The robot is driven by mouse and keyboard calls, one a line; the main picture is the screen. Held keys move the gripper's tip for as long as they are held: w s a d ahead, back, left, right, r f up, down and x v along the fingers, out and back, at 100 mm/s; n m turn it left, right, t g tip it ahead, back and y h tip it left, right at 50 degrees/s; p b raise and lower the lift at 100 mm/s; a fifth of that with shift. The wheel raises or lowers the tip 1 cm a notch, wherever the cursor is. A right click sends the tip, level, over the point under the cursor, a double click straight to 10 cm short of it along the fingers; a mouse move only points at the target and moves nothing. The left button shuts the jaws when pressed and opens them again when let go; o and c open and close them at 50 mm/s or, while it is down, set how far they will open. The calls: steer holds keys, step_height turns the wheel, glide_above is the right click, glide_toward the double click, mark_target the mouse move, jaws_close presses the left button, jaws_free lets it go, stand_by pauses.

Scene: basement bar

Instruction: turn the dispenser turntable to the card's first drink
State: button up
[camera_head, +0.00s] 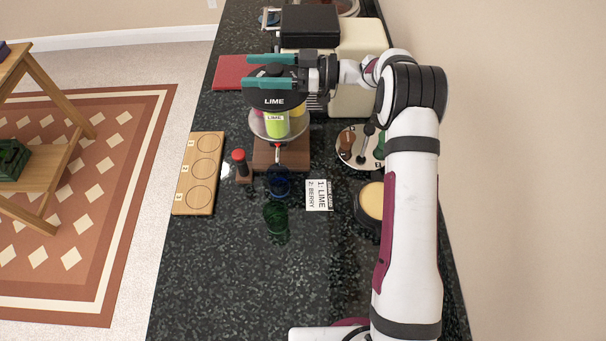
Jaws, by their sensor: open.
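The dispenser turntable (272,97) has a round black top marked LIME and coloured containers below it. The green lime container (277,124), also labelled LIME, faces the front above the spout (278,150). The other containers are mostly hidden behind it. The order card (319,195) lies on the counter and reads "1: LIME, 2: BERRY". My gripper (246,71) reaches in from the right over the turntable top. Its teal fingers are open, one on each side of a dark central knob (274,70). I cannot tell whether they touch it.
A blue glass (279,183) and a green glass (276,220) stand in front of the dispenser. A wooden board with three numbered rings (199,172) lies left, beside a red-topped item (239,165). A round tray (346,157) and a yellow-topped pot (371,200) are right. The front counter is clear.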

steer(key=m+t, duration=0.2)
steer(key=t, duration=0.1)
steer(key=m+t+h, duration=0.1)
steer(key=shift+w+t, duration=0.35)
steer(key=shift+t, duration=0.05)
steer(key=m+t+h, duration=0.1)
steer(key=t, duration=0.1)
steer(key=m+t+h, duration=0.1)
steer(key=m, duration=0.1)
steer(key=m+t+h, duration=0.1)
steer(key=t, duration=0.1)
steer(key=shift+w+d+t, duration=0.25)
steer(key=shift+w+t, duration=0.05)
steer(key=shift+w, duration=0.1)
steer(key=s+d+m, duration=0.1)
steer(key=s+d, duration=0.9)
steer(key=d, duration=0.2)
steer(key=n+g+h, duration=0.5)
steer(key=n+g, duration=0.4)
steer(key=g, duration=0.3)
glide_toward(270, 178)
steer(key=x, duration=0.5)
steer(key=s+x, duration=0.1)
steer(key=x, duration=0.2)
steer(key=shift+s+a, duration=0.15)
steer(key=shift+a, duration=0.15)
steer(key=shift+a+t, duration=0.3)
steer(key=shift+a, duration=0.05)
steer(key=d, duration=0.8)
steer(key=shift+r, duration=0.3)
